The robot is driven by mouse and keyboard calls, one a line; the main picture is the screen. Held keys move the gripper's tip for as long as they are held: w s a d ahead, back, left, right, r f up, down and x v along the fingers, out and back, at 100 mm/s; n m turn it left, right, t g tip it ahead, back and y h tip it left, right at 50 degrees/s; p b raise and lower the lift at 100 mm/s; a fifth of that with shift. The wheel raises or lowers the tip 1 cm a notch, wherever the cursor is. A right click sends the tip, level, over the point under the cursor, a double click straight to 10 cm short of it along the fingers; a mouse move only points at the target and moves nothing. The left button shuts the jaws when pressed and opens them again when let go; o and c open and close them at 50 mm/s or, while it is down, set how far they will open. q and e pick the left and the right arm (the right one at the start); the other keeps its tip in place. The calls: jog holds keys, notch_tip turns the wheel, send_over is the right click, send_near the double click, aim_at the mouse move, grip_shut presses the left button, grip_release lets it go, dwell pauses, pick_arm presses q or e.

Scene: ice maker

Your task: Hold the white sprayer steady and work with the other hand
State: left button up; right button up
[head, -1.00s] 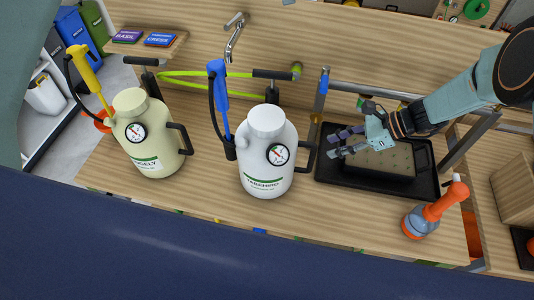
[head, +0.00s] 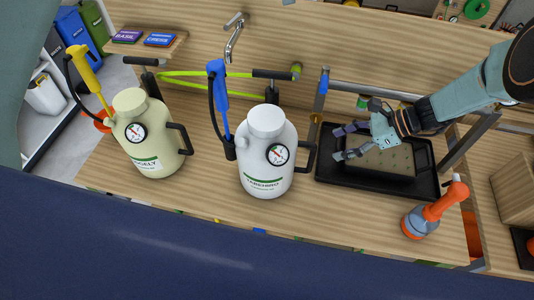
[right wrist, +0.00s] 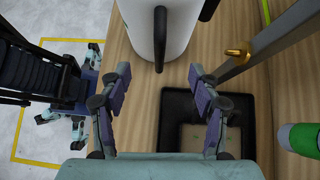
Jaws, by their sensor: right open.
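The white sprayer (head: 266,160) stands upright on the wooden bench in the middle of the head view. It has a blue spray handle (head: 218,84), a round gauge and a dark side handle on its right. My right gripper (head: 338,143) is open and empty above the black tray, right of the sprayer and apart from it. In the right wrist view, the open fingers (right wrist: 158,92) point towards the sprayer (right wrist: 172,28), whose dark handle (right wrist: 160,38) shows between and beyond them.
A cream sprayer (head: 149,140) stands to the left. The black tray (head: 330,180) holds a dotted block below my right gripper. An orange-topped bottle (head: 423,218) is at the front right. A metal frame and a tap (head: 233,38) are behind. Bare bench lies in front of the sprayers.

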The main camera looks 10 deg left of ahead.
jog(key=v, duration=1.2)
